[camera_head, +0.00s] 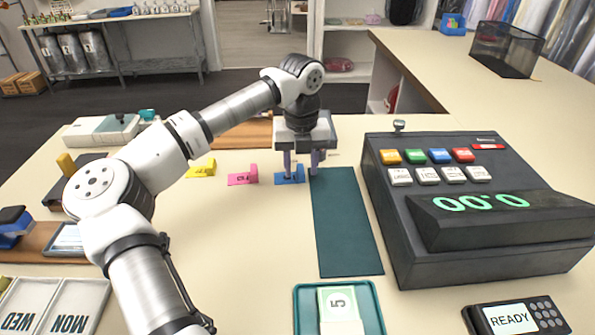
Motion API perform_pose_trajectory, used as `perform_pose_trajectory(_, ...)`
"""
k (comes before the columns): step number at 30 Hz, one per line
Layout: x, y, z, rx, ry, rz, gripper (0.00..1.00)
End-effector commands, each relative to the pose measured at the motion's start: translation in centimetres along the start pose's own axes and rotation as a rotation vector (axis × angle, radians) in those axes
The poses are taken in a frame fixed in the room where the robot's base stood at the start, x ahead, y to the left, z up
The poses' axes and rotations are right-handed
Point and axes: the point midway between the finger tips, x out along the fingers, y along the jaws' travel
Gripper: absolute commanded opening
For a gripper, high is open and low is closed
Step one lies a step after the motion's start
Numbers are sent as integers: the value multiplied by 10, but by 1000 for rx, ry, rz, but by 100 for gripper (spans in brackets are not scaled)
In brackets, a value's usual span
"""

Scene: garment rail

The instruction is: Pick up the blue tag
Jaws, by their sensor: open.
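The blue tag (289,178) lies on the cream counter, left of the top end of a dark green mat (345,225). My gripper (301,168) points straight down over the tag's right part, its two fingers apart. The left finger hides part of the tag. The right finger is at the tag's right end, by the mat's corner. I cannot tell whether the fingers touch the tag or the counter. A pink tag (242,178) and a yellow tag (201,169) lie in a row to the left.
A dark cash register (465,200) stands close on the right. A green tray (298,310) with number cards and a card reader (515,318) are at the front. A white device (100,132) is at the back left. Open counter lies in front of the tags.

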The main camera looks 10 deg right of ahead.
Motion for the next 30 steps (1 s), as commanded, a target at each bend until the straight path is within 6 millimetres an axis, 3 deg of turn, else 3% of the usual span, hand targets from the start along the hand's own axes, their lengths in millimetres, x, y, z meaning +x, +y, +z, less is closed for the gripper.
perform_pose_trajectory(6, 0, 0, 0, 0, -1, 0, 39)
perform_pose_trajectory(15, 0, 0, 0, 0, -1, 0, 0)
perform_pose_trajectory(30, -7, 0, 1, 0, -3, 1, 0)
